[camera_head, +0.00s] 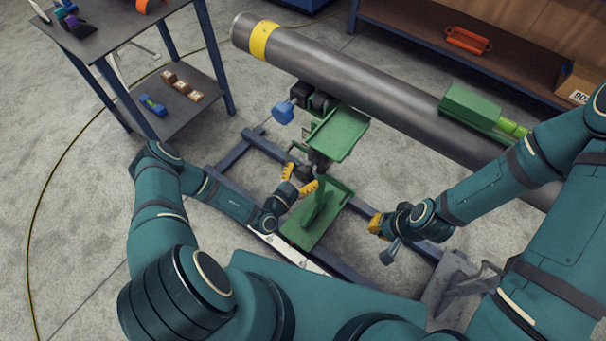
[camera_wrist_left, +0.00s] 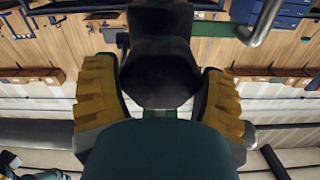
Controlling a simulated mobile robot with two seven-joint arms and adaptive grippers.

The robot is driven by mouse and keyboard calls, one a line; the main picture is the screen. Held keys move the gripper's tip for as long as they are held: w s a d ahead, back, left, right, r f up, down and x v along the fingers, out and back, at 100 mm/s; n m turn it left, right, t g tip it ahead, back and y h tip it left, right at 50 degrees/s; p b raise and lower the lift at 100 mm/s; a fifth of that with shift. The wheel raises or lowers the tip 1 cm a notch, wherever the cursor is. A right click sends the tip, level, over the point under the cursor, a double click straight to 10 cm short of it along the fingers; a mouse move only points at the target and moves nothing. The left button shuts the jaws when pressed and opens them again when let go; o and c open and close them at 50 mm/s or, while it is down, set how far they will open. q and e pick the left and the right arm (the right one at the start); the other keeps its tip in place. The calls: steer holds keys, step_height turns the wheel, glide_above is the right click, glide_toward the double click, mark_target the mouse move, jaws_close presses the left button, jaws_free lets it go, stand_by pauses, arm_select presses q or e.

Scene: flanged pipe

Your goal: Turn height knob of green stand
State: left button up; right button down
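The green stand has a flat upper plate (camera_head: 340,134) below the pipe and a green base (camera_head: 322,212) on the floor, joined by a dark column. My left gripper (camera_head: 299,179) is beside this column, with its yellow fingers pointing toward it. In the left wrist view a black knob-like part (camera_wrist_left: 160,72) lies between the two spread yellow fingers (camera_wrist_left: 160,100). I cannot tell whether they touch it. In the head view this part is mostly hidden. My right gripper (camera_head: 376,224) is apart from the stand, to the right of the base; its opening is unclear.
A grey pipe (camera_head: 360,83) with a yellow band runs across above the stand. A blue knob (camera_head: 283,112) is left of the upper plate. Blue floor rails (camera_head: 350,272) lie around the base. A cart (camera_head: 100,30) with blocks stands at left; a shelf is at the back.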

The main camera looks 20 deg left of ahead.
arm_select(q)
steer(key=shift+c, duration=1)
steer(key=shift+m, duration=0.3)
steer(key=m, duration=0.2)
steer(key=shift+m, duration=0.3)
steer(key=m+p, duration=0.1)
steer(key=m, duration=0.2)
steer(key=shift+m, duration=0.3)
steer(key=m+p, duration=0.1)
steer(key=m, duration=0.3)
steer(key=shift+s+d, duration=0.1)
steer(key=shift+f+m+p, duration=0.1)
steer(key=shift+m+p, duration=0.55)
steer(key=shift+m, duration=0.95)
steer(key=shift+d+m, duration=0.1)
steer(key=shift+m, duration=0.4)
